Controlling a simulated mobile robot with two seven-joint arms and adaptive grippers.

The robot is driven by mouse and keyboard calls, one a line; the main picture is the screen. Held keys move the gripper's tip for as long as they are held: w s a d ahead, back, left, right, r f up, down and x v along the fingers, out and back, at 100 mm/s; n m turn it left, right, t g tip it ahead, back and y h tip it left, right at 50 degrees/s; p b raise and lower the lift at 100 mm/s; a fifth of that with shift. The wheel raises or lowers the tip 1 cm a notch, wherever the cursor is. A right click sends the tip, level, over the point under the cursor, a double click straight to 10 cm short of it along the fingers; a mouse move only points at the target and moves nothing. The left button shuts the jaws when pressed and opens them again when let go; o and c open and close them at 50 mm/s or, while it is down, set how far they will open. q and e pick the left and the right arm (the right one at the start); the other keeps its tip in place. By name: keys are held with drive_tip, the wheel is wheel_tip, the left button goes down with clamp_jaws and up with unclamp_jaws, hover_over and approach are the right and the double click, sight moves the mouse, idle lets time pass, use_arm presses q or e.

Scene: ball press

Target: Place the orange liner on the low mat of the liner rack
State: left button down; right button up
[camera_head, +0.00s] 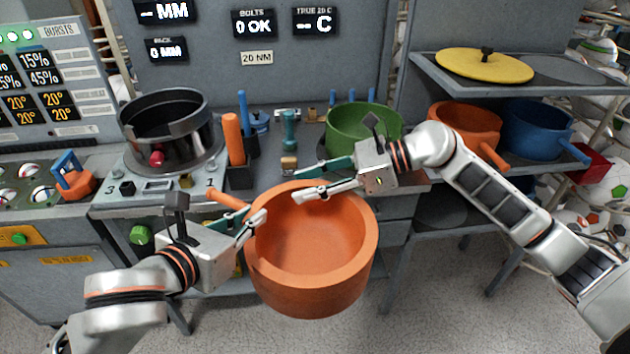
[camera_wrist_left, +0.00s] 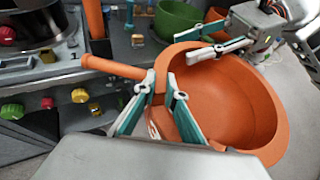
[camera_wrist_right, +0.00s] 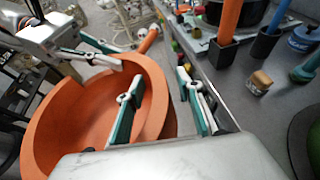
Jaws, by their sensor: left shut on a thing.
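The orange liner (camera_head: 313,285) is a wide bowl with a stub handle (camera_head: 226,199), held in the air in front of the bench, opening up and tilted toward me. My left gripper (camera_head: 254,224) is shut on its left rim near the handle; the left wrist view shows the fingers (camera_wrist_left: 163,86) at the wall. My right gripper (camera_head: 297,186) is open at the far rim. In the right wrist view its fingers (camera_wrist_right: 160,90) are well apart, with the liner wall between them. The liner rack (camera_head: 408,165) stands right; its low mat (camera_head: 440,213) is dark, round and bare.
On the rack's middle shelf sit another orange pot (camera_head: 465,130) and a blue pot (camera_head: 540,130). The top shelf holds a yellow lid (camera_head: 484,64) and a bare mat (camera_head: 570,69). A green bowl (camera_head: 362,125) and a black press pot (camera_head: 168,125) stand on the bench.

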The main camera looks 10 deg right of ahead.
use_arm(q)
drive_tip(key=shift+r, duration=0.1)
use_arm(e)
clamp_jaws()
use_arm(q)
drive_tip(key=c, duration=2)
unclamp_jaws()
use_arm(e)
drive_tip(key=shift+r, duration=0.1)
